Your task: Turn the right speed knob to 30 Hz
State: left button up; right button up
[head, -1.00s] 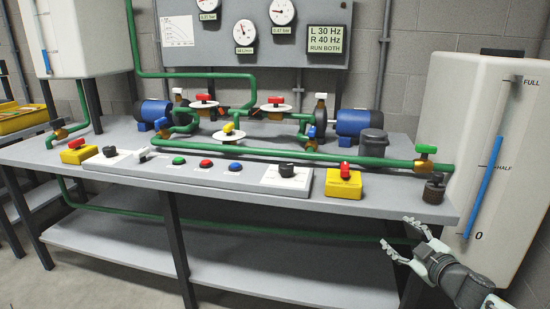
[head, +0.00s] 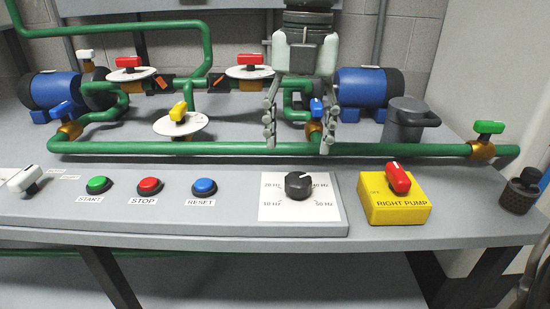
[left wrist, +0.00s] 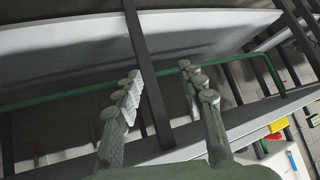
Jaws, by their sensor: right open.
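The right speed knob (head: 298,186) is black and sits on a white dial plate (head: 275,212) on the front panel. Labels for 10, 20, 40 and 50 Hz show around it; the 30 Hz mark cannot be made out. Its pointer is too small to read surely. My right gripper (head: 297,145) points down with its two fingers wide apart, behind and above the knob in the picture, apart from it and empty. My left gripper (left wrist: 160,85) shows in the left wrist view, fingers apart and empty, by the bench frame.
Right of the dial is a yellow RIGHT PUMP box (head: 385,212) with a red switch. Left are the green START (head: 98,185), red STOP (head: 149,187) and blue RESET (head: 204,187) buttons. A green pipe (head: 400,150) with valves runs behind the panel.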

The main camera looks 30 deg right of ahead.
aim_at(298, 178)
jog(key=shift+d+f, duration=0.1)
jog(key=shift+f, duration=0.1)
jog(key=f, duration=0.6)
jog(key=shift+s, duration=0.2)
jog(key=shift+f, duration=0.55)
pick_arm(q)
jog(key=shift+w+d+r+t+h, duration=0.4)
jog(key=shift+w+d+r+t, duration=0.35)
jog(key=shift+d+r, duration=0.2)
pick_arm(e)
jog(key=shift+w, duration=0.1)
pick_arm(q)
jog(key=shift+w, duration=0.1)
pick_arm(e)
jog(key=c, duration=1.2)
